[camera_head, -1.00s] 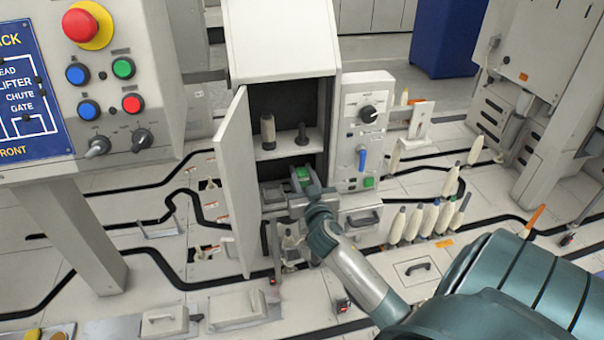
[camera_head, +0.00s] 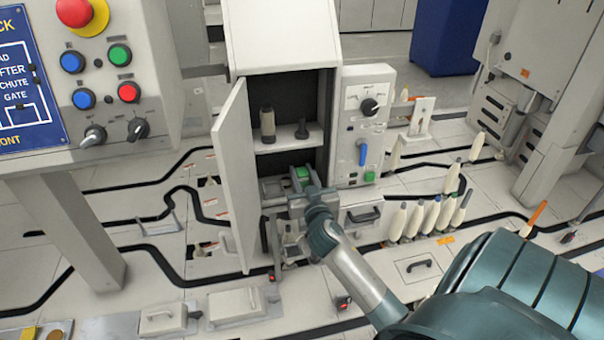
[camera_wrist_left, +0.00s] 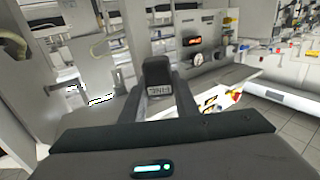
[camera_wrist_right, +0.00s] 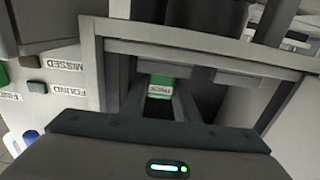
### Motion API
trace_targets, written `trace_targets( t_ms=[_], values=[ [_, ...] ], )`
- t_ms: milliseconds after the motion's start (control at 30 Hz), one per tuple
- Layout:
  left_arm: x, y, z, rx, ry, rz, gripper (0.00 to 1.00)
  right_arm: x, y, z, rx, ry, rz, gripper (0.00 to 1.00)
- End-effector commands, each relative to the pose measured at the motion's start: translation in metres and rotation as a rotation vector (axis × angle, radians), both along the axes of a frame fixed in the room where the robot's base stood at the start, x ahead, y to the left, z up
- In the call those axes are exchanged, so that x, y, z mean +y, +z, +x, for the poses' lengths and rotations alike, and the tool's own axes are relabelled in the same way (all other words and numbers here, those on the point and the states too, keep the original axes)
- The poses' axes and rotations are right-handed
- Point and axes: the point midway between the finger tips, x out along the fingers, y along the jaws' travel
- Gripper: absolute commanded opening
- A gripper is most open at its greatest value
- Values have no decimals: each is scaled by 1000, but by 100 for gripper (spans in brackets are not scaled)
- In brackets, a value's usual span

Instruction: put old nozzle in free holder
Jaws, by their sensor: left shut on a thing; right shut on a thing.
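My right gripper (camera_head: 303,184) reaches into the open cabinet (camera_head: 283,35), below its shelf. It is shut on a piece with a green face (camera_head: 303,172), which also shows between the fingers in the right wrist view (camera_wrist_right: 160,86), with small lettering. My left gripper (camera_wrist_left: 158,92) shows only in its own wrist view. It is shut on a dark block (camera_wrist_left: 157,71) with a small white label, unreadable to me. I cannot tell which thing is the old nozzle or the free holder.
The cabinet door (camera_head: 237,180) stands open at the left. A panel with a knob and blue lever (camera_head: 362,152) adjoins the cabinet's right side. A button panel (camera_head: 85,80) is at upper left.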

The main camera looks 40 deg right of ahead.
Motion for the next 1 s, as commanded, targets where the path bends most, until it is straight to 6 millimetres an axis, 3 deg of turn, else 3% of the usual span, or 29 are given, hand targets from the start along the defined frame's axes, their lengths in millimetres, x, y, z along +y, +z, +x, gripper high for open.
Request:
trace_targets(
  t_ms=[367, 400, 467, 1000],
  values=[
    [0, 0, 0, 0, 0, 0, 6, 0, 0, 0, 0, 0, 0, 6],
    [0, 0, 0, 0, 0, 0, 6, 0, 0, 0, -1, 0, 0, 35],
    [0, 0, 0, 0, 0, 0, 6, 0, 0, 0, -1, 0, 0, 49],
    [0, -1, 0, 0, 0, 0, 6, 6, -1, -11, 1, 1, 2, 50]
  ],
)
